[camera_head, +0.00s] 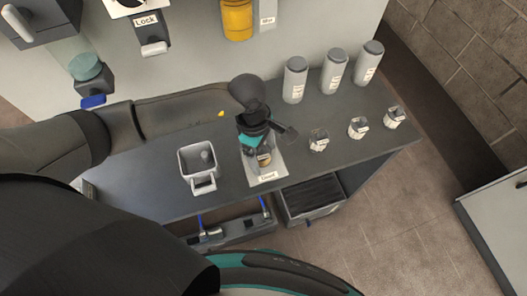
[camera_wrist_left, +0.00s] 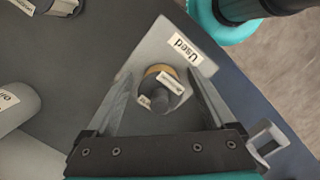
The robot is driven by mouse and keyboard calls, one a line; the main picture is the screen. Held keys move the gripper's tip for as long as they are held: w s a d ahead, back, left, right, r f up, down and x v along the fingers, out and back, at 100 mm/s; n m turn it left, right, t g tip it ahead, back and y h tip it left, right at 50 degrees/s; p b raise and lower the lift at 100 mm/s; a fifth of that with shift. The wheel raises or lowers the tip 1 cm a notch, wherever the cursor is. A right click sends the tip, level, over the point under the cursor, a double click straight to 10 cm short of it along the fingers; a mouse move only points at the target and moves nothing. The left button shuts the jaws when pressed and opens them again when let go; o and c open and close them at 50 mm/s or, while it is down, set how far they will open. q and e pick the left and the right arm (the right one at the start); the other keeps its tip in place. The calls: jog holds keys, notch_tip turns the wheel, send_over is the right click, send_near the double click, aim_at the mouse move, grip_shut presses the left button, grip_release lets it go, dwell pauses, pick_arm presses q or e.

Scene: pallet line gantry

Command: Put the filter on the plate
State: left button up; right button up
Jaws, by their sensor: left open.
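The filter is a short round piece with a tan rim and a dark knob on top, carrying a small label. It shows in the left wrist view (camera_wrist_left: 163,82) and partly under my gripper in the head view (camera_head: 264,160). It stands on the light grey plate (camera_wrist_left: 150,50), whose label reads "Used"; the plate is at the bench's front edge in the head view (camera_head: 279,166). My left gripper (camera_head: 259,150) is above the plate, pointing down. In the left wrist view its open fingers (camera_wrist_left: 159,76) stand either side of the filter, with gaps showing. My right gripper is not in view.
A square grey container (camera_head: 184,168) stands left of the plate on the dark bench (camera_head: 150,195). Several small labelled items, including one small jar (camera_head: 318,140), stand to the right. Tall grey bottles (camera_head: 295,80) stand behind. An open drawer (camera_head: 312,198) is below the front edge.

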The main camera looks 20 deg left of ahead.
pick_arm(q)
jog(key=shift+r, duration=0.15)
notch_tip(320, 180, up, 12)
jog(key=a+p, duration=0.1)
jog(key=shift+w+a, duration=0.2)
jog(key=shift+a, duration=0.2)
dwell(1.7)
